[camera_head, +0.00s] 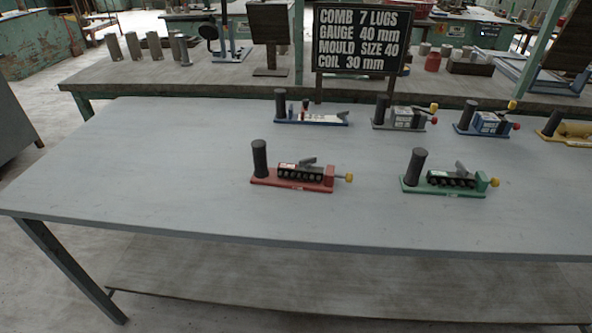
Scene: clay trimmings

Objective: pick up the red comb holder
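The red comb holder (292,187) stands on the grey table in the front row, a little left of the table's middle. It has a red base, a dark upright cylinder at its left end, a dark toothed comb in the middle with a grey lever above, and a red block with a yellow knob at its right end. Nothing covers it. Neither of my grippers shows in the head view.
A green comb holder (442,191) stands to its right. Behind are a blue-based holder with a white top (312,119), a grey holder (399,126), a blue holder (484,130) and a yellow holder (573,139). A black sign (361,41) stands behind. The table's left part (140,165) is clear.

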